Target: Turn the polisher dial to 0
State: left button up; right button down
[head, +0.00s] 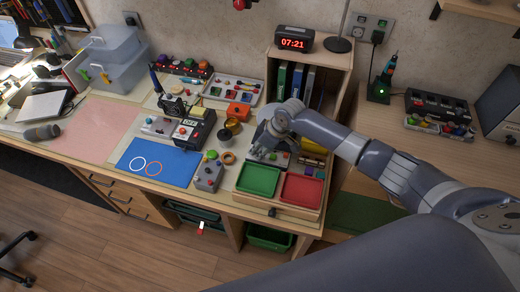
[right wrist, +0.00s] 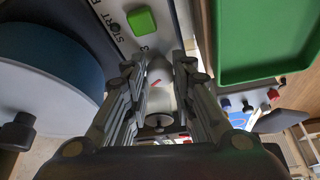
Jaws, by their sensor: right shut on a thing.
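My right gripper (head: 268,140) reaches down over the polisher, behind the green and red trays, and hides most of it in the head view. In the right wrist view the polisher's panel (right wrist: 114,40) shows part of a printed START label and a green button (right wrist: 141,20). A large white and blue round part (right wrist: 45,75) lies left of it. My right gripper's fingers (right wrist: 160,68) are shut on a pale grey dial (right wrist: 158,98) with a small red mark. The number it points to cannot be read. My left gripper is not in view.
A green tray (head: 258,181) and a red tray (head: 301,190) stand in front of the right gripper.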

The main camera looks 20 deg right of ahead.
jog(key=n+b, duration=0.1)
jog(key=n+g+y+b, duration=0.1)
jog(key=n+b, duration=0.1)
jog(key=shift+w+d+f, duration=0.1)
jog(key=shift+w+f, duration=0.05)
jog(key=shift+f, duration=0.05)
jog(key=shift+r+n+g+y+b, duration=0.15)
jog(key=shift+n+g+b, duration=0.25)
jog(key=shift+n+b, duration=0.55)
jog(key=shift+n+g+y+b, duration=0.15)
jog(key=shift+n+g+b, duration=0.25)
jog(key=shift+n+b, duration=0.55)
jog(key=shift+n, duration=0.3)
jog(key=c, duration=1.3)
grip_release()
jog(key=shift+w, duration=0.1)
